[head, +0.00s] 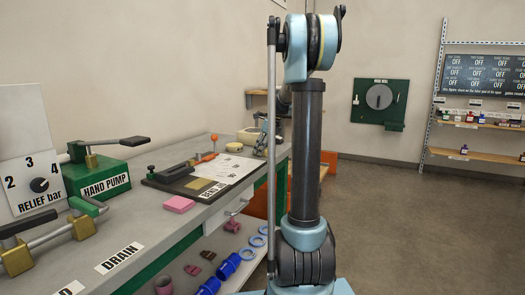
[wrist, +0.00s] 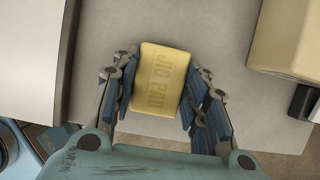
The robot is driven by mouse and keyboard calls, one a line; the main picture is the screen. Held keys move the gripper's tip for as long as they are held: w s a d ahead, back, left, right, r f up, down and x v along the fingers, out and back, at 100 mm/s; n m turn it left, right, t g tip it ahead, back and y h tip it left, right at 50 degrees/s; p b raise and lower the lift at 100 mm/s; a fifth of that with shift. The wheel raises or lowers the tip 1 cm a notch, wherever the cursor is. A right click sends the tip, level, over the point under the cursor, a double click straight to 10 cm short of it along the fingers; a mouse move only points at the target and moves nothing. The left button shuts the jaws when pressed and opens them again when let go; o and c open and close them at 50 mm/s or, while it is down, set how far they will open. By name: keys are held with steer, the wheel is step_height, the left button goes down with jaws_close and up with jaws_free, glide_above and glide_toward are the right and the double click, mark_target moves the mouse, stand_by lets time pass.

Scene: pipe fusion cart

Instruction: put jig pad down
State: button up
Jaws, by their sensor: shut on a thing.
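The jig pad (wrist: 160,80) is a yellow block with JIG PAD marked on its top. In the wrist view it sits between the two fingers of my gripper (wrist: 158,98), which is shut on its left and right sides. Under it is the pale grey bench top (wrist: 215,75); I cannot tell whether the pad touches it. In the head view my gripper is small and partly hidden by my arm near the far end of the bench, and the pad is not clear there.
A larger cream block (wrist: 285,40) stands close on the right in the wrist view. The bench (head: 205,215) also carries a dark board (head: 185,182) with tools, a pink block (head: 178,204) and the green hand pump (head: 95,178). Blue rings and cups lie on the shelf below.

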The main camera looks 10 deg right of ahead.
steer(key=shift+s+f, duration=0.15)
steer(key=shift+f, duration=0.1)
steer(key=o, duration=0.9)
steer(key=shift+c, duration=0.2)
steer(key=shift+o, duration=0.7)
steer(key=shift+a+f, duration=0.1)
steer(key=shift+f, duration=0.1)
steer(key=shift+r, duration=0.2)
